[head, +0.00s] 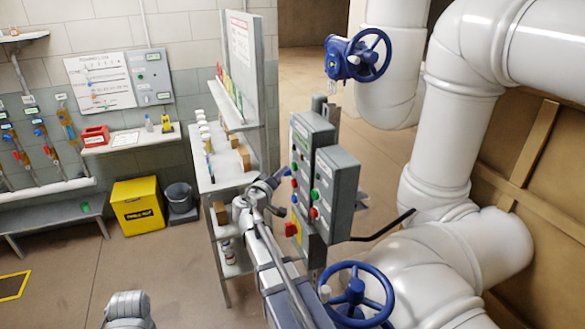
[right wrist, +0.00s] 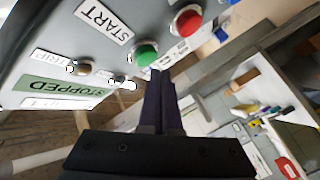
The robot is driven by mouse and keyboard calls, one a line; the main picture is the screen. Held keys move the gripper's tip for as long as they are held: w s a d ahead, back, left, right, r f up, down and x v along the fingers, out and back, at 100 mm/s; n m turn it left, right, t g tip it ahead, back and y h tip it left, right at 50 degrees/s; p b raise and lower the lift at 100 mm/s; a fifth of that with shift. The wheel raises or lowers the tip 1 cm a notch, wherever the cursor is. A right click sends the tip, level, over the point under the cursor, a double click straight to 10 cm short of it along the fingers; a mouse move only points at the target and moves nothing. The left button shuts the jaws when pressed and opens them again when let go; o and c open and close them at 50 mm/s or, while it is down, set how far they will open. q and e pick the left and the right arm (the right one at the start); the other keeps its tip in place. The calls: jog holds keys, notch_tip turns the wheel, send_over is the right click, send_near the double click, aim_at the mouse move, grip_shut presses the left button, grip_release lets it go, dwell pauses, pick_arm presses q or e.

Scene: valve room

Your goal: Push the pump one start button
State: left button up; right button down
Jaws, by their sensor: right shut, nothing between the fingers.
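My right gripper (head: 277,179) is shut and empty, in front of the grey control boxes in the head view. In the right wrist view, the shut dark fingers (right wrist: 159,76) point at the panel, their tips just below the green button (right wrist: 144,53) beside the START label (right wrist: 103,20). I cannot tell whether they touch it. A red button (right wrist: 187,20) sits up and to the right of it. The head view shows a rear control box (head: 312,130) and a nearer control box (head: 338,172). I cannot read which is pump one. My left gripper is out of view.
A green STOPPED plate (right wrist: 62,88) is on the panel. A blue handwheel (head: 357,296) stands below the boxes, and large white pipes (head: 440,130) fill the right. A shelf (head: 222,182) with small items stands left of the boxes. Open floor lies at the left.

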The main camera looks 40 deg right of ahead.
jog(key=shift+d, duration=0.2)
dwell(0.7)
jog(key=shift+s+d, duration=0.1)
jog(key=shift+d, duration=0.1)
jog(key=shift+s+d, duration=0.1)
jog(key=shift+d, duration=0.35)
dwell(0.8)
jog(key=shift+a, duration=0.1)
jog(key=shift+w+a, duration=0.2)
jog(key=shift+a, duration=0.55)
jog(key=shift+a, duration=0.1)
jog(key=a, duration=0.2)
jog(key=w+a, duration=0.1)
jog(key=a, duration=0.1)
jog(key=shift+a, duration=0.35)
dwell(0.8)
